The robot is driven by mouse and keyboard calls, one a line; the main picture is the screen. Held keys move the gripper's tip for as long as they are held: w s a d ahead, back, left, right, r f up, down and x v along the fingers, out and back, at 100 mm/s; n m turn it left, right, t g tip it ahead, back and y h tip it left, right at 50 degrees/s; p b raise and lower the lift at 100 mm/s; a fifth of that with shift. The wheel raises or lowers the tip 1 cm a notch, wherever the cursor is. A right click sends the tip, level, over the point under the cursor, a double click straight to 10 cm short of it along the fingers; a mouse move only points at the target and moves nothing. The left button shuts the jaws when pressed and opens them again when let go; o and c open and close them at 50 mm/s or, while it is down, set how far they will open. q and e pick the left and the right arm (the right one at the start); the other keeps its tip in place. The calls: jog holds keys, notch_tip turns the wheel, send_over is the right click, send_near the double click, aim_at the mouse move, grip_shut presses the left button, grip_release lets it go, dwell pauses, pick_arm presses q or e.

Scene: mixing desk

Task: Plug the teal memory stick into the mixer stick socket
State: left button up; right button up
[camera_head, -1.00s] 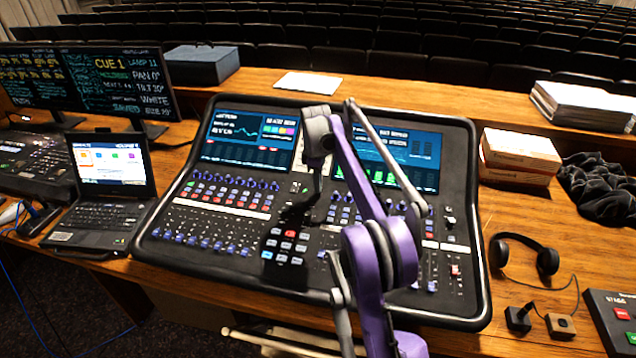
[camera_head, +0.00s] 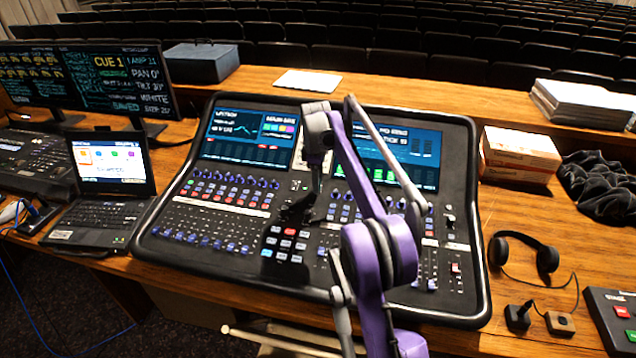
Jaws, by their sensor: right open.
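The mixer (camera_head: 215,215) is a large black console with two screens, rows of faders, knobs and lit buttons. My right gripper (camera_head: 293,216) is dark and hangs over the middle of the console, just above the block of lit buttons. It is open, and I see nothing between its fingers. My purple and grey right arm crosses in front of the right screen and part of the panel. I cannot make out the teal memory stick. The stick socket cannot be told apart on the panel. My left gripper is out of view.
A laptop (camera_head: 105,215) and lighting desk (camera_head: 35,160) stand left of the mixer. Headphones (camera_head: 547,258), a small wooden block (camera_head: 560,323) and a button box (camera_head: 612,318) lie right. Boxes (camera_head: 520,155) and black cloth (camera_head: 598,187) sit behind them.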

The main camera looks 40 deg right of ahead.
notch_tip(320, 180, up, 10)
jog(key=p, duration=0.1)
jog(key=shift+s+a+f, duration=0.15)
jog(key=shift+s+a, duration=0.15)
jog(key=shift+a, duration=0.1)
